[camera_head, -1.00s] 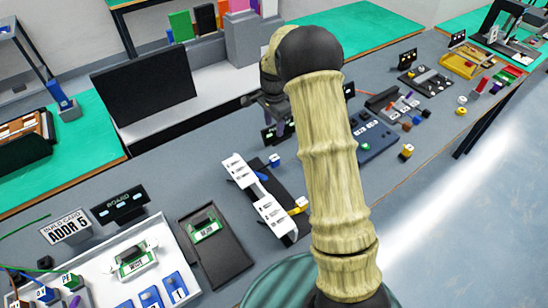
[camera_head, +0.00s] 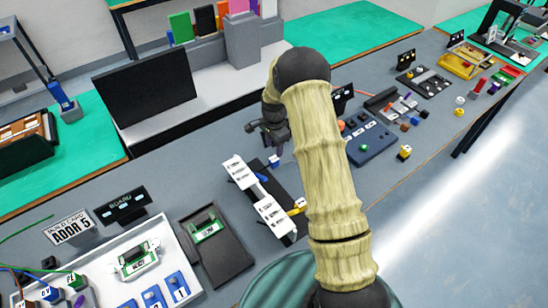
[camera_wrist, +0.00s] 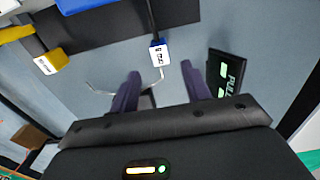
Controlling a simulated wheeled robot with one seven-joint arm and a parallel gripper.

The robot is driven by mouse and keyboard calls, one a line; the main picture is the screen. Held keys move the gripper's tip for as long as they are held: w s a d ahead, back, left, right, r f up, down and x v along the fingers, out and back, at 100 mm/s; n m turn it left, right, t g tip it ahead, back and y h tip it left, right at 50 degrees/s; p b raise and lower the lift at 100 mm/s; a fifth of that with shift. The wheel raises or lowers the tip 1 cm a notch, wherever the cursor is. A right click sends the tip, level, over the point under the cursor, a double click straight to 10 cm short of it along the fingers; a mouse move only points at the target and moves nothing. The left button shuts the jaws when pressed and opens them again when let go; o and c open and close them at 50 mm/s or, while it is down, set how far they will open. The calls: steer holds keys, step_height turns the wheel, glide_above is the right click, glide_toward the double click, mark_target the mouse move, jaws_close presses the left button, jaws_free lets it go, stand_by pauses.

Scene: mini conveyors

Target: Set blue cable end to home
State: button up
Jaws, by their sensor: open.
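The blue cable end (camera_wrist: 158,55) is a small plug with a blue top and a white label, on a dark cable, in the wrist view. It lies on the grey bench just ahead of my gripper (camera_wrist: 160,72). My two dark fingers are spread apart, one on either side below the plug, with nothing clearly held between them. In the head view the blue cable end (camera_head: 274,161) is near the far end of a black board (camera_head: 285,178) with white blocks. My gripper (camera_head: 276,146) hangs right above it there. No place marked home is readable.
A yellow cable end (camera_wrist: 52,62) lies to the left in the wrist view. A black PULL sign (camera_wrist: 228,75) stands close to the right finger. In the head view, a blue panel (camera_head: 371,141) is right of my arm and a monitor (camera_head: 147,86) stands behind.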

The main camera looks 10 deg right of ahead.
mark_target(274, 159)
step_height(274, 159, down, 8)
steer(key=shift+r+p, duration=0.1)
steer(key=shift+p, duration=0.75)
jaws_close()
